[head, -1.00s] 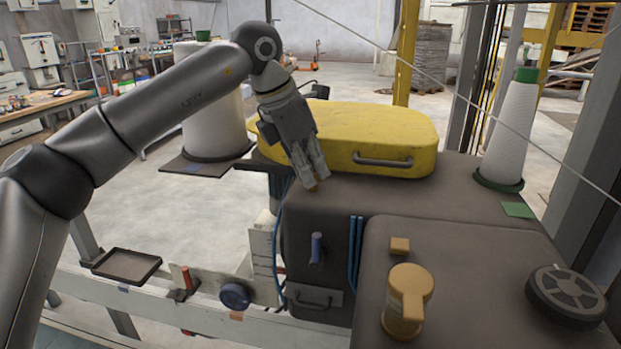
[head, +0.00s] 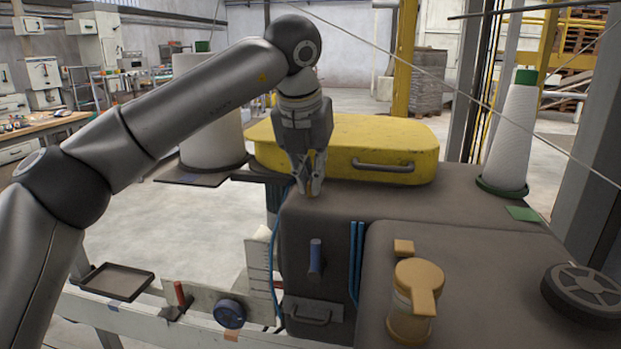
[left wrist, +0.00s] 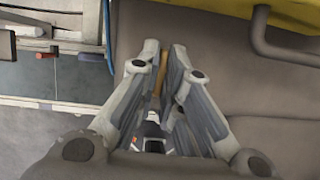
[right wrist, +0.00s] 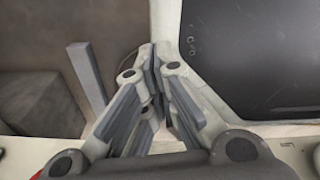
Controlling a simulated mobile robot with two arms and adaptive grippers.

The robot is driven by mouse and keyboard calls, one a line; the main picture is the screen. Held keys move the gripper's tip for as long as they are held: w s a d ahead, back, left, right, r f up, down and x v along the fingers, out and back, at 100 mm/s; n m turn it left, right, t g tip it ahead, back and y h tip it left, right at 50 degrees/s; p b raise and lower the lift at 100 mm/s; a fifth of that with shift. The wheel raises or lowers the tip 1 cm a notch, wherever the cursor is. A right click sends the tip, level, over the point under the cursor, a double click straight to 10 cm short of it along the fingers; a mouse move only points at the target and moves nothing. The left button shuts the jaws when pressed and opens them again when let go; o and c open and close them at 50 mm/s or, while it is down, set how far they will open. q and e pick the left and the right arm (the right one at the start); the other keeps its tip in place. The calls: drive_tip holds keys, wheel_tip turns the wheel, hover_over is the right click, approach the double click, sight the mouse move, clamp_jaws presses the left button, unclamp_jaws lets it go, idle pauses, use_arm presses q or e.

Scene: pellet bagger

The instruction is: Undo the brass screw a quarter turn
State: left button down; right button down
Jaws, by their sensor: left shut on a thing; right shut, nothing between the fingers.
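My left gripper (head: 309,190) points straight down at the near left top edge of the dark grey machine housing (head: 400,206), in front of the yellow cover. It is shut on a small brass-coloured piece, which also shows between the fingers in the left wrist view as a slim brass screw (left wrist: 159,76). The fingers hide most of the screw, so I cannot tell its turn angle. My right gripper (right wrist: 160,55) is shut and empty in the right wrist view, near a grey upright bar; it is not in the head view.
The yellow cover (head: 385,142) with its metal handle stands just behind the left gripper. A blue handle (head: 315,257) and blue hoses are on the housing front. An orange-topped canister (head: 413,305), black wheel (head: 585,293) and thread cone (head: 510,140) stand right. An empty tray (head: 115,282) sits lower left.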

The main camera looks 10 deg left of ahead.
use_arm(q)
drive_tip(key=shift+n, duration=0.4)
drive_tip(key=c, duration=1.6)
unclamp_jaws()
drive_tip(key=v, duration=1.2)
drive_tip(key=shift+d, duration=0.15)
drive_tip(key=shift+r, duration=0.1)
